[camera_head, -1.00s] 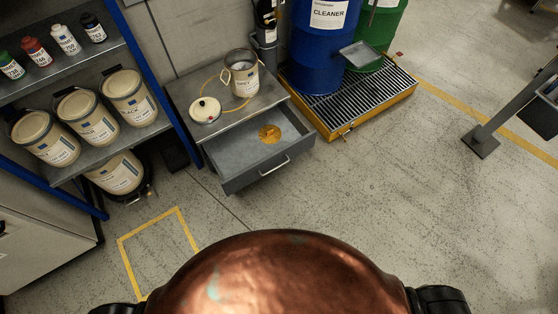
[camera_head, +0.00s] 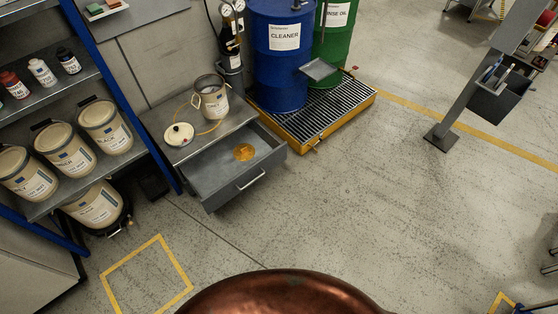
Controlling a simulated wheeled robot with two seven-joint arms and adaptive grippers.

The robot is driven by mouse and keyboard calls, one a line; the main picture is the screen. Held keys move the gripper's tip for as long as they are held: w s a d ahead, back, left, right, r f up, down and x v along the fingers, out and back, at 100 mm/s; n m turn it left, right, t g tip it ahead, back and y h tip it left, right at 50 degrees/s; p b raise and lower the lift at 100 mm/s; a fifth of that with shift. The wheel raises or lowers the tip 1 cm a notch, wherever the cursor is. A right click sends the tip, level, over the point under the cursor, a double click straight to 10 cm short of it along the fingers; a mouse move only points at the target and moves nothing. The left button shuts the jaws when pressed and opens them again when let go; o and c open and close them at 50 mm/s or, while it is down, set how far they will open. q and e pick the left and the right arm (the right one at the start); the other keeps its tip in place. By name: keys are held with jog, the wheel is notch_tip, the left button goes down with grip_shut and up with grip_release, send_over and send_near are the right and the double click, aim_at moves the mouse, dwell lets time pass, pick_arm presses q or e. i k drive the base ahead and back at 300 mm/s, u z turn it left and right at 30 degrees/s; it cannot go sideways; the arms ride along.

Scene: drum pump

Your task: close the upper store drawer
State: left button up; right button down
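The upper store drawer (camera_head: 222,196) is pulled out from the grey metal cabinet, its front facing the lower right. A bar handle (camera_head: 251,181) runs along its front. A round brass-coloured disc (camera_head: 244,152) lies inside it. The cabinet top (camera_head: 163,121) carries an open pot (camera_head: 211,99) and a white lid (camera_head: 179,135), with a thin yellow hose by them. Neither gripper shows in the head view. A copper-coloured part of my own body fills the bottom middle.
Blue shelving with paint tins (camera_head: 104,127) stands left of the cabinet. A blue drum (camera_head: 277,55) and a green drum (camera_head: 333,38) stand on a yellow-edged grate (camera_head: 318,117) behind right. A grey post (camera_head: 465,95) stands at right. The floor before the drawer is clear.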

aim_at(214, 174)
jog(key=z, duration=0.2)
jog(key=i, duration=0.9)
jog(key=u, duration=0.25)
